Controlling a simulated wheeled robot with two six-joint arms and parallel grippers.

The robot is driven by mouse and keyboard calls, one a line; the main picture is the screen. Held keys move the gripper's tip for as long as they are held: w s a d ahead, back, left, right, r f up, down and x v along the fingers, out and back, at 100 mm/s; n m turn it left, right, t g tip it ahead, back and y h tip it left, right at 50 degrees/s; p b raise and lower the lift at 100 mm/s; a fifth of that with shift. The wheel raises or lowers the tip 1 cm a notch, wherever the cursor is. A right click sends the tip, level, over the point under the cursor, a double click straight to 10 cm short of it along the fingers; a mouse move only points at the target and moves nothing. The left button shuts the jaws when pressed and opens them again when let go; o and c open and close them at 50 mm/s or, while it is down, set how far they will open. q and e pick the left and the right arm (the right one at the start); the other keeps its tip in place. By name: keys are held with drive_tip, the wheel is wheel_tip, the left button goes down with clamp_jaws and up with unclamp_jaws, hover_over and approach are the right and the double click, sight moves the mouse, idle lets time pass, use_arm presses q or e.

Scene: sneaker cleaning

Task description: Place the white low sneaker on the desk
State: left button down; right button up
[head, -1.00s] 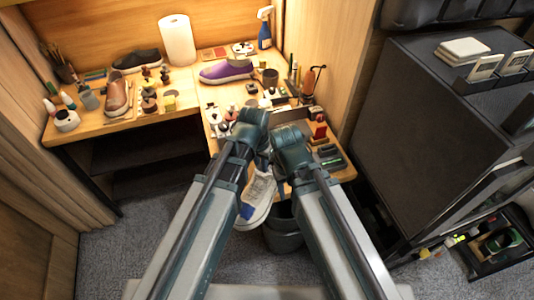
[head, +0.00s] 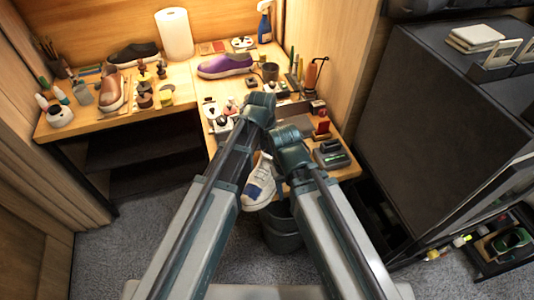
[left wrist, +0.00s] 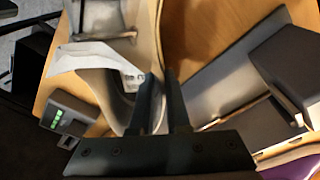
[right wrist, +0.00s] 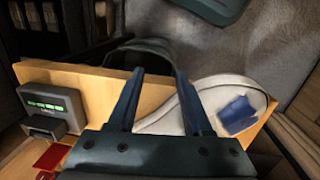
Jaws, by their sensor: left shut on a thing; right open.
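The white low sneaker (head: 260,184), with a blue patch on its toe, hangs at the front edge of the desk (head: 343,173) in the head view. My left gripper (left wrist: 163,100) is shut on it; the fingers sit close together, and the arms hide the grip in the head view. The sneaker also shows in the right wrist view (right wrist: 222,98), toe to the right, partly behind a finger. My right gripper (right wrist: 160,95) is open beside the sneaker, with the desk edge behind its fingers. I cannot tell whether the sneaker touches the desk.
A grey bin (head: 282,230) stands on the floor below the sneaker. A device with green lights (head: 331,153) sits on the desk's right front corner, near a red item (head: 322,126). A purple shoe (head: 226,66) and several small tools crowd the desk. A dark cabinet (head: 440,120) stands right.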

use_arm(q)
drive_tip(key=c, duration=0.9)
unclamp_jaws()
drive_tip(key=shift+r, duration=0.1)
wheel_tip(320, 180, up, 12)
drive_tip(key=s+p, duration=0.1)
drive_tip(key=p, duration=1.1)
drive_tip(key=s+a, duration=0.2)
drive_tip(key=s, duration=0.2)
drive_tip(key=s+a+g+y, duration=0.1)
drive_tip(key=s, duration=0.4)
drive_tip(key=s+a+n+y, duration=0.1)
drive_tip(key=s+a, duration=0.1)
drive_tip(key=s, duration=0.3)
drive_tip(key=shift+s+a+g, duration=0.15)
drive_tip(key=shift+a+g, duration=0.15)
